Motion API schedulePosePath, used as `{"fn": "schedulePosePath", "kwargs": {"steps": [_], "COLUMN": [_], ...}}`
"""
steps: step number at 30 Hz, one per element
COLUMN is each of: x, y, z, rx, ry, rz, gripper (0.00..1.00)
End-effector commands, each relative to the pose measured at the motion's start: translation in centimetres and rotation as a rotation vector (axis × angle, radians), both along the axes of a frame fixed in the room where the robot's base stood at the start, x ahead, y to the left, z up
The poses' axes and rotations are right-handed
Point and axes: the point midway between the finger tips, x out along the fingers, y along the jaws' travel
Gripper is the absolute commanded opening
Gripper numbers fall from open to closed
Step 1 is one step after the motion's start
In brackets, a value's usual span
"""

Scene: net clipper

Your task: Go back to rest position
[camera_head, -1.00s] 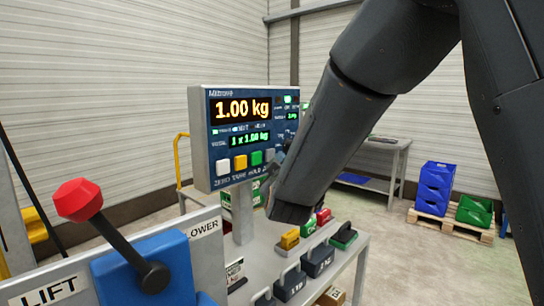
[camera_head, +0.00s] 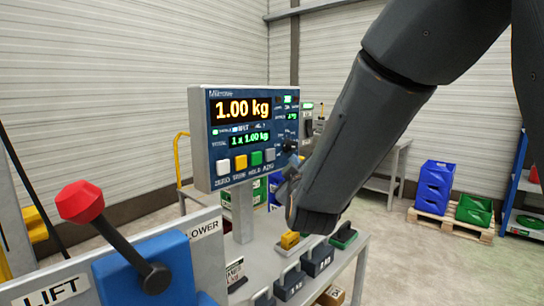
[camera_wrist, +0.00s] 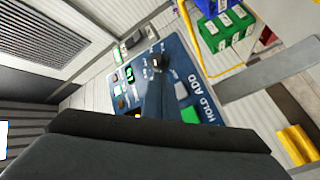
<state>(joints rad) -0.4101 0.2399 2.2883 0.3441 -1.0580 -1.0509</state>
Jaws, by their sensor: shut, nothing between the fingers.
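My gripper (camera_head: 291,172) hangs at the end of my dark arm, close to the right edge of the scale's display box (camera_head: 243,180). Its fingers are small and partly hidden by my wrist, but they look closed and empty. In the wrist view the closed fingers (camera_wrist: 157,82) point towards the blue panel (camera_wrist: 205,65) with its buttons and a dark knob. I cannot tell whether they touch it. The display reads 1.00 kg, with 1 x 1.00 kg below.
A blue lever box (camera_head: 145,270) with a red-knobbed lever (camera_head: 80,201) stands at front left. Dark weights (camera_head: 318,258) and a yellow one (camera_head: 290,240) sit on the bench below my wrist.

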Motion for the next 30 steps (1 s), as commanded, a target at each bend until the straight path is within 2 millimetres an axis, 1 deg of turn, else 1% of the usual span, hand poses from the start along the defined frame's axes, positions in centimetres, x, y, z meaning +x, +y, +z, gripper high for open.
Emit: {"fn": "schedulePosePath", "kwargs": {"steps": [14,17,20,23,24,26,27,29,30], "x": [0.0,0.0,-0.3,-1.6,-2.5,-4.3,-5.7,-8.1,-10.0], "y": [0.0,-0.5,-1.7,-3.8,-4.9,-6.5,-7.5,-9.2,-10.3], "z": [0.0,-0.9,-3.6,-7.9,-9.9,-12.9,-14.7,-17.4,-19.0], "rx": [0.001,0.017,0.061,0.139,0.177,0.236,0.273,0.329,0.367], "ry": [0.002,0.039,0.153,0.344,0.434,0.568,0.656,0.788,0.875], "rz": [0.0,0.003,0.01,0.004,-0.009,-0.038,-0.062,-0.111,-0.152], "gripper": [0.0,0.0,0.0,0.0,0.0,0.0,0.0,0.0,0.0]}}
